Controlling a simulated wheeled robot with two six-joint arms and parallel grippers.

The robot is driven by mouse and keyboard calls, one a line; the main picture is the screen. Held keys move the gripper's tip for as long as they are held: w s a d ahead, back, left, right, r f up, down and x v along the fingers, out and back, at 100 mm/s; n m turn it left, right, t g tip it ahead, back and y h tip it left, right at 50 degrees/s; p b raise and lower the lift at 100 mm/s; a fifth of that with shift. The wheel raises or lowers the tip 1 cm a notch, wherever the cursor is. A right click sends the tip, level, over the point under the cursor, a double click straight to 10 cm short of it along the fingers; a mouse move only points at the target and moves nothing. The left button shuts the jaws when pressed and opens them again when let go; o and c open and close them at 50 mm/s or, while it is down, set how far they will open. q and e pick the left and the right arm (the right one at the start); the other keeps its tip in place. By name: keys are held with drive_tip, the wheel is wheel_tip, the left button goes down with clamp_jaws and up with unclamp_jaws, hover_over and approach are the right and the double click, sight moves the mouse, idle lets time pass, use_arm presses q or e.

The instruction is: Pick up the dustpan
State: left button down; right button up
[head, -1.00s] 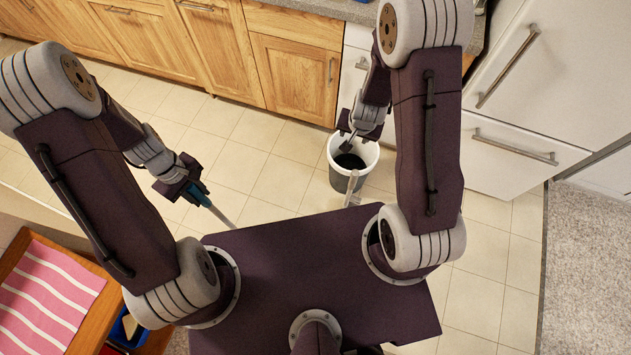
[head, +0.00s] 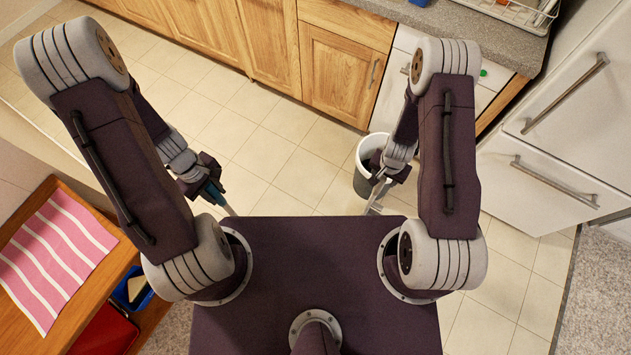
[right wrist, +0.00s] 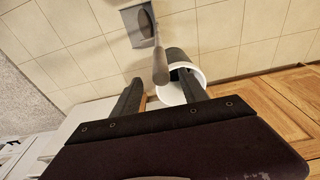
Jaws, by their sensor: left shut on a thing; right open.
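The dustpan (right wrist: 137,22) stands on the tiled floor in the right wrist view, grey with a long upright handle (right wrist: 159,66). A pale handle-like piece also shows in the head view (head: 375,199), close to my right gripper. My right gripper (right wrist: 155,72) is open, with the handle's end appearing between its fingertips; I cannot tell whether they touch it. My left gripper (head: 212,192) is shut on a teal-handled tool with a thin pale shaft (head: 228,209). The tool's lower end is hidden behind my base.
A white-rimmed bin (head: 364,180) stands on the floor beside my right gripper. Wooden cabinets (head: 345,70) and a white fridge (head: 560,150) line the far side. A wooden stand with a pink striped cloth (head: 55,255) is at left. The floor between the grippers is clear.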

drive_tip(key=shift+w+d+f, duration=0.1)
drive_tip(key=shift+w+f, duration=0.1)
drive_tip(key=shift+f, duration=1.15)
drive_tip(key=shift+w+f, duration=0.2)
drive_tip(key=shift+f, duration=1.15)
drive_tip(key=shift+s, duration=0.1)
clamp_jaws()
